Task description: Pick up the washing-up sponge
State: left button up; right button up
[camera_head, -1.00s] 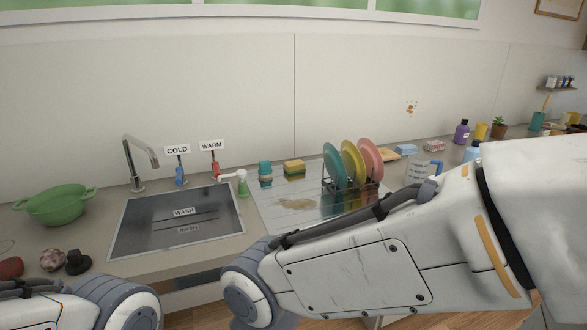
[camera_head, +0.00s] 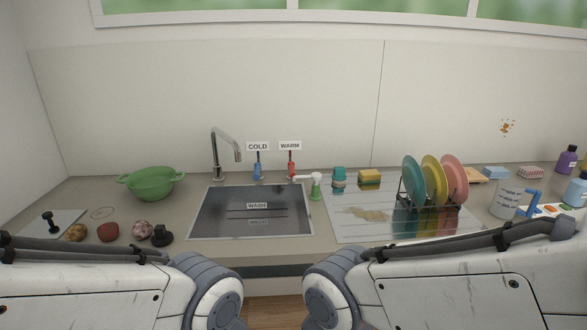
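The washing-up sponge appears to be the yellow block with a green layer (camera_head: 369,180), lying at the back of the counter on the drainboard's far edge, left of the dish rack. A teal-topped item (camera_head: 338,178) stands just left of it; I cannot tell exactly what it is. My two arms come in at the bottom left and bottom right, in front of the counter. Both grippers are out of the picture, and neither arm is near the sponge.
The sink (camera_head: 251,223) is left of the drainboard (camera_head: 343,232), with a faucet (camera_head: 218,160) behind. A rack holds colored plates (camera_head: 433,180) right of the sponge. A green-based brush (camera_head: 315,187) stands beside the sink. A green colander (camera_head: 151,184) and potatoes (camera_head: 108,232) are at left.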

aim_at(368, 175)
jog(key=z, duration=0.7)
jog(key=i, duration=0.75)
jog(key=z, duration=0.85)
jog(key=i, duration=0.8)
jog(key=u, duration=0.05)
